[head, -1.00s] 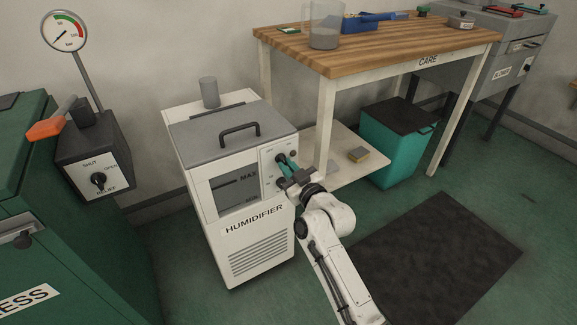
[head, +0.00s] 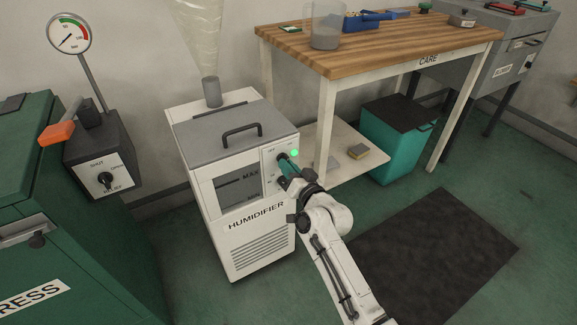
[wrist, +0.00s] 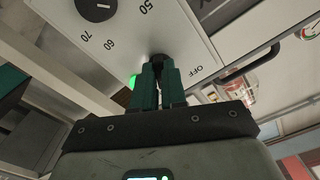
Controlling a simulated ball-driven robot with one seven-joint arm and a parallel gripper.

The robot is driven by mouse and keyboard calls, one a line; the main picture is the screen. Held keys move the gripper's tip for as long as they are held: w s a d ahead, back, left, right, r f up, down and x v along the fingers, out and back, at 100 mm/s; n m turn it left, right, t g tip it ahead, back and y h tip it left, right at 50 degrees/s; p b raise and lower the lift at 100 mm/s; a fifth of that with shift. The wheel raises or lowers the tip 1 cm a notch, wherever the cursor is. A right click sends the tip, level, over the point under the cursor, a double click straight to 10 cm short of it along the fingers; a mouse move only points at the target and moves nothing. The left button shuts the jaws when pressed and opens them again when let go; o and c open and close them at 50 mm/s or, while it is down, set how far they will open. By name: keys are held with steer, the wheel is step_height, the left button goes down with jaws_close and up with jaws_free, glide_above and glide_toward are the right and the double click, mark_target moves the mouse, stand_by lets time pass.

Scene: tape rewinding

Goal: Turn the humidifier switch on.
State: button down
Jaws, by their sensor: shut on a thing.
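The white humidifier (head: 262,245) stands in the middle of the head view, with a grey lid and a dark window. Its control panel (wrist: 190,40) fills the top of the wrist view, with an OFF mark and a numbered dial (wrist: 97,7). My gripper (head: 285,162) is at this panel; its green fingers (wrist: 158,75) are shut on the dark switch knob (wrist: 158,58), which they mostly hide. A green light (head: 294,153) glows beside the fingers and also shows in the wrist view (wrist: 132,81). Pale mist (head: 200,38) rises from the grey spout (head: 211,91).
A wooden-topped care table (head: 370,48) stands right of the humidifier, with a teal bin (head: 388,150) under it. A green press (head: 70,260) with a relief box (head: 103,165) is at left. A dark mat (head: 430,250) lies on the floor.

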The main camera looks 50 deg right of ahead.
stand_by(0.5)
steer(key=c, duration=1.2)
jaws_free()
steer(key=p+v, duration=0.1)
steer(key=v, duration=0.9)
steer(key=shift+s, duration=0.4)
steer(key=shift+a, duration=0.1)
